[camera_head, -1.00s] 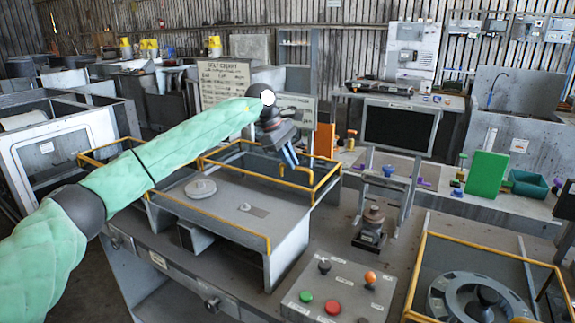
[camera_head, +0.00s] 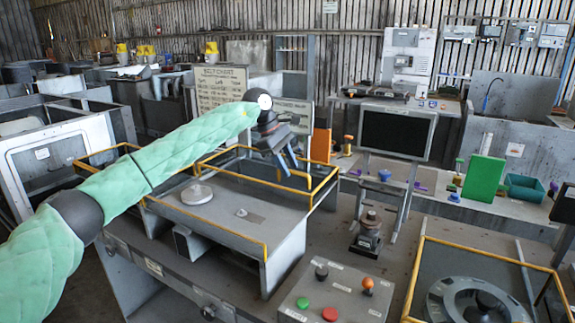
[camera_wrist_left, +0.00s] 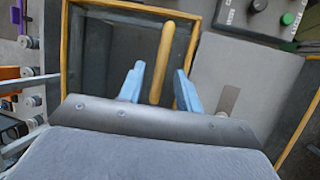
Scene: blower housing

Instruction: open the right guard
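The guard with the yellow frame (camera_head: 327,186) and dark see-through panels stands at the right end of the grey machine top. Gaps show on both sides of the bar. The yellow frame edge (camera_wrist_left: 188,75) is just beyond the right finger. My right gripper is not in view.
A control box (camera_head: 338,298) with red, green, orange and black knobs stands in front of the machine. A small dark fixture (camera_head: 367,240) and a monitor (camera_head: 397,132) are to the right. Another yellow-framed enclosure (camera_head: 480,247) holds a round housing at the lower right.

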